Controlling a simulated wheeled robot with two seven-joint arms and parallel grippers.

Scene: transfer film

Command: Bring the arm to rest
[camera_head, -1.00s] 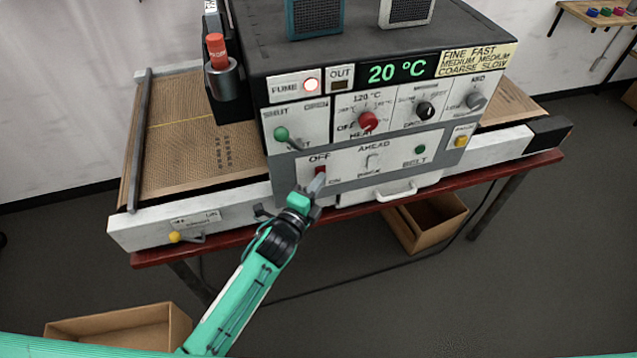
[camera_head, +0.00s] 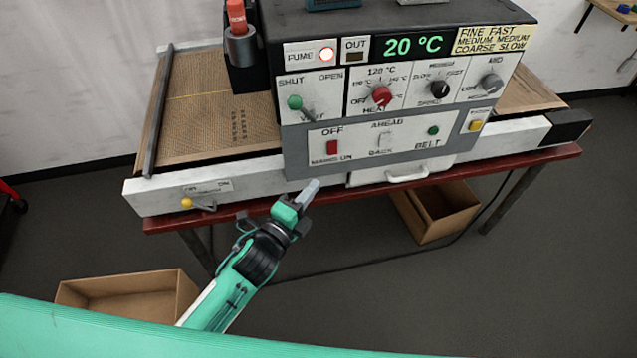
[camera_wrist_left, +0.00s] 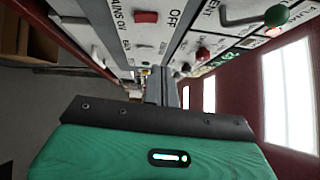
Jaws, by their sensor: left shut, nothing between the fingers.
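My left gripper (camera_head: 309,190) is shut and empty. It is held in front of the machine's lower front edge, below the red mains switch (camera_head: 332,148), and apart from the panel. In the left wrist view the closed fingers (camera_wrist_left: 160,85) point along the panel, with the red switch (camera_wrist_left: 146,17) at the upper left. The machine's control panel (camera_head: 300,140) carries a red heat knob (camera_head: 381,96), a green-tipped lever (camera_head: 295,102) and a display (camera_head: 412,46) reading 20 °C. The fume lamp (camera_head: 326,54) is lit. My right gripper is not in view.
The conveyor machine stands on a red-edged table (camera_head: 460,174). Open cardboard boxes stand on the floor at lower left (camera_head: 130,297) and under the table (camera_head: 440,212). A red-topped cylinder (camera_head: 238,18) sits in a holder at the machine's left. The floor before the table is mostly clear.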

